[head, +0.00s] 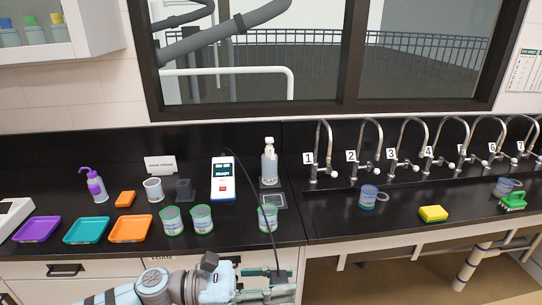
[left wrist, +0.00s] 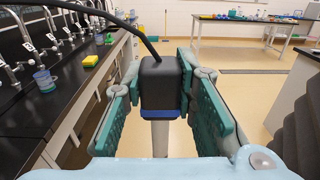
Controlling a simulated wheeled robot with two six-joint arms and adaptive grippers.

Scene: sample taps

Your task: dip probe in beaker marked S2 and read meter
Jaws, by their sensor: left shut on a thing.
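My left gripper (head: 278,289) is at the bottom of the head view, in front of the bench edge. It is shut on the probe, whose black head (left wrist: 161,80) sits between the teal fingers (left wrist: 160,95) in the left wrist view, with a grey shaft below. A black cable runs from the probe to the meter (head: 223,178), whose screen reads READY. Three green-rimmed beakers stand on the bench: a left one (head: 171,220), a middle one (head: 202,219) and a right one (head: 268,218). Their labels are too small to read. My right gripper is not in view.
A soap bottle (head: 269,163), a white cup (head: 153,189) and a purple wash bottle (head: 95,186) stand behind. Purple, teal and orange trays (head: 131,229) lie left. Numbered taps (head: 320,155), a blue cup (head: 368,197) and a yellow sponge (head: 433,214) are right.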

